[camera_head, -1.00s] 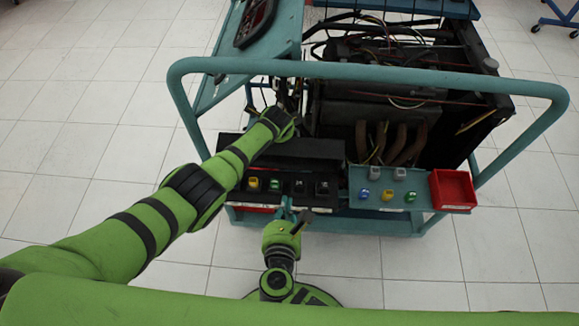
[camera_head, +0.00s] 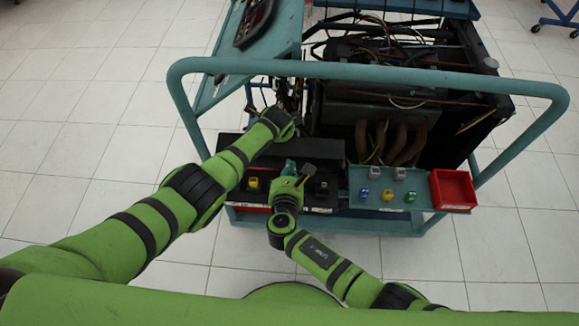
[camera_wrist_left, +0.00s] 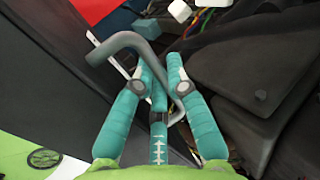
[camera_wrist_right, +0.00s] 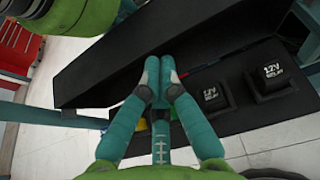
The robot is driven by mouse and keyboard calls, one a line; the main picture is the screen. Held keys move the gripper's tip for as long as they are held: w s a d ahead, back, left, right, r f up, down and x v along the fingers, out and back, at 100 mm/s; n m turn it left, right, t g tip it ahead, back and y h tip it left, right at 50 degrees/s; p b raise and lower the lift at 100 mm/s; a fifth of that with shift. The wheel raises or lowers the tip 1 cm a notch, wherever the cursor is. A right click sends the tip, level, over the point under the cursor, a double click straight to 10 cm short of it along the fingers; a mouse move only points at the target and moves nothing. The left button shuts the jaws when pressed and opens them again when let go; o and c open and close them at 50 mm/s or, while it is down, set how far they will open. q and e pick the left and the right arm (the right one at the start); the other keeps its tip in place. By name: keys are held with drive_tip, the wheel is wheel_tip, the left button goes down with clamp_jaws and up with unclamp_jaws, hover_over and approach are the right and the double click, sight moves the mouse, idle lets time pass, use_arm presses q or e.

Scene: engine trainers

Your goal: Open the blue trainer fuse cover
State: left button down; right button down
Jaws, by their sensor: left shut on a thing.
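The fuse cover appears to be the long black piece (camera_head: 318,149) behind the row of relays on the trainer's front ledge. It also shows in the right wrist view (camera_wrist_right: 105,70); I cannot tell whether it is hinged up. My right gripper (camera_head: 290,168) is over the ledge among the relays. In its wrist view the fingertips (camera_wrist_right: 160,62) are together, close to the cover's lower edge; contact is unclear. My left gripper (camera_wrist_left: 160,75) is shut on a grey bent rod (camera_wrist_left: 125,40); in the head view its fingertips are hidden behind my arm.
Black relays (camera_wrist_right: 272,75) sit right of my right gripper. A yellow piece (camera_head: 253,183) stands left of it. A panel with coloured knobs (camera_head: 350,176) and a red bin (camera_head: 453,189) are to the right.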

use_arm(q)
drive_tip(key=shift+w+a+f, duration=0.15)
drive_tip(key=shift+a+f, duration=0.1)
drive_tip(key=shift+a, duration=0.05)
use_arm(e)
drive_tip(key=shift+w+f, duration=0.1)
use_arm(q)
drive_tip(key=c, duration=1.2)
unclamp_jaws()
drive_tip(key=shift+c, duration=0.2)
use_arm(e)
drive_tip(key=shift+w+r, duration=0.2)
drive_tip(key=shift+w, duration=0.45)
use_arm(q)
drive_tip(key=shift+r, duration=0.1)
